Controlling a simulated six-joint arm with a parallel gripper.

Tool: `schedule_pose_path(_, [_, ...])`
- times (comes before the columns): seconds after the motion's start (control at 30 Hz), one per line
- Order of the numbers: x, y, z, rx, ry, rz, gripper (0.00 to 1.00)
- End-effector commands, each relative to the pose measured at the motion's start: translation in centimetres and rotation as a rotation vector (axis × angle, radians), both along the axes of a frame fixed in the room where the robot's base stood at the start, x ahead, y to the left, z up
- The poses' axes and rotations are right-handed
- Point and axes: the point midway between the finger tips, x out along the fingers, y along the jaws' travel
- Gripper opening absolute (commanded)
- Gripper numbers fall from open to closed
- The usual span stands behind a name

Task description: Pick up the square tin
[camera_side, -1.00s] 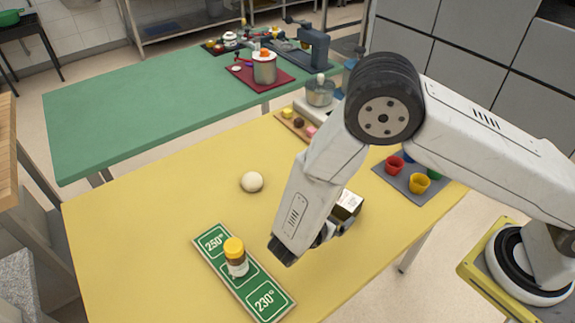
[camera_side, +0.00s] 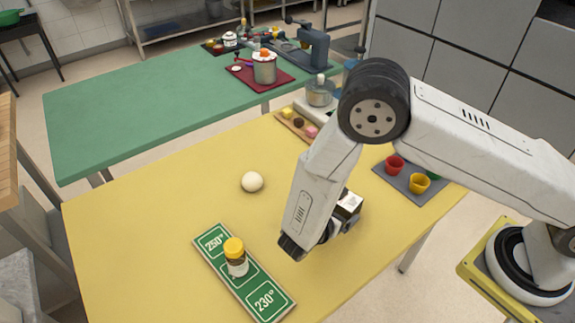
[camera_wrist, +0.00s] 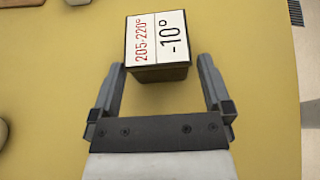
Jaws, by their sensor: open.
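The square tin (camera_wrist: 160,72) is a dark box with a white label on top reading "205-220°" and "-10°". It stands on the yellow table in the wrist view, upper middle. In the side view the tin (camera_side: 349,202) is partly hidden behind my arm. My gripper (camera_wrist: 160,63) is open; its two fingertips lie to the left and right of the tin's near end, with gaps on both sides. The tin is not gripped. The fingers are mostly hidden behind my arm in the side view.
The yellow table (camera_side: 170,215) holds a pale ball (camera_side: 252,182), and a green board (camera_side: 268,300) with a yellow-lidded jar (camera_side: 236,262) on it. A grey mat (camera_side: 400,186) with coloured cups lies right of the tin. Bare table surrounds the tin in the wrist view.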

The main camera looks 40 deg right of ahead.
Motion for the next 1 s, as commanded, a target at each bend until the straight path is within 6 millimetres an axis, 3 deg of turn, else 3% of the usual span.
schedule_pose_path(0.43, [1.1, -4.1, -1.6, 0.001, 0.001, -0.003, 1.00])
schedule_pose_path(1.0, [1.1, -4.3, -1.7, 0.001, 0.001, -0.001, 1.00])
